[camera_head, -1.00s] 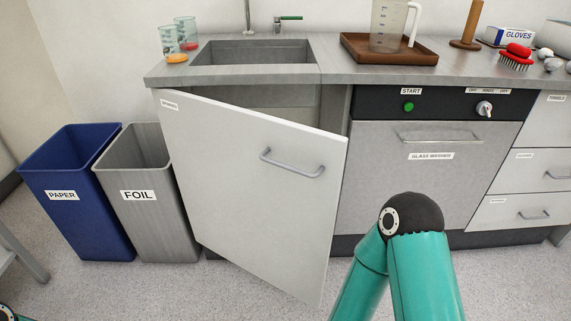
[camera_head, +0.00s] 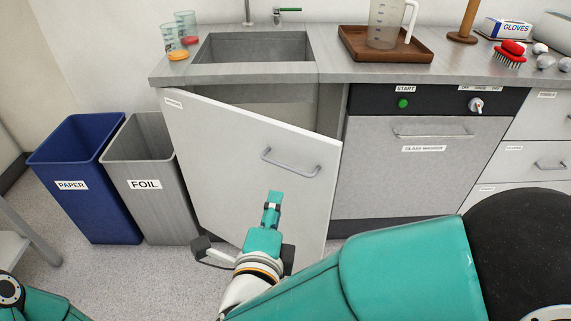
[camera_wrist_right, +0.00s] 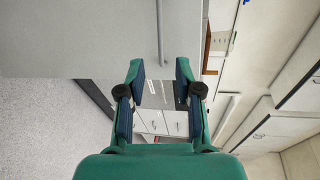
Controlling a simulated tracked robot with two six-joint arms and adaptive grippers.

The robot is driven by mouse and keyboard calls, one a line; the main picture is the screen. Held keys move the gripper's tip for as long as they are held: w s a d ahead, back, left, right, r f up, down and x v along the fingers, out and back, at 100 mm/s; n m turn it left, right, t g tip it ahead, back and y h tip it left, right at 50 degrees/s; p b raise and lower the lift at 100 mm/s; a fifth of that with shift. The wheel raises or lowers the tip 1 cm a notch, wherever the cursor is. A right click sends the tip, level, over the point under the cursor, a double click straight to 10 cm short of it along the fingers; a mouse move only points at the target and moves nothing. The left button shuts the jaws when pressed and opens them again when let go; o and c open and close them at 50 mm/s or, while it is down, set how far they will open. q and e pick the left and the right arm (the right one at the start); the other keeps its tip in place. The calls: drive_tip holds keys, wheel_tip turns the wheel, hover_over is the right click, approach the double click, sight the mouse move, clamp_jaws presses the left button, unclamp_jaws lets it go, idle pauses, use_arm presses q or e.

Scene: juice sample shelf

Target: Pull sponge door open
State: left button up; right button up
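The sponge door (camera_head: 230,150) is the light grey cabinet door under the sink, with a small label at its upper left. It stands ajar, its right edge swung out from the cabinet. Its grey bar handle (camera_head: 290,165) is near the upper right edge. My right gripper (camera_head: 273,198) is in front of the door, below the handle in the picture. In the right wrist view the right gripper (camera_wrist_right: 160,72) is open and empty, and the handle (camera_wrist_right: 161,30) shows beyond its fingertips, apart from them. My left gripper is out of view.
A blue PAPER bin (camera_head: 85,200) and a grey FOIL bin (camera_head: 160,200) stand left of the door. The glass washer (camera_head: 420,170) is to the right. The counter (camera_head: 335,70) above holds a brown tray (camera_head: 350,45) and beakers. Floor in front is partly hidden by my arms.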

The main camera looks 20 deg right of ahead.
sight(284, 166)
drive_tip(key=x, duration=1.5)
drive_tip(key=shift+f+b, duration=0.15)
drive_tip(key=shift+b, duration=0.25)
clamp_jaws()
drive_tip(key=shift+d, duration=0.15)
drive_tip(key=shift+s+f, duration=0.1)
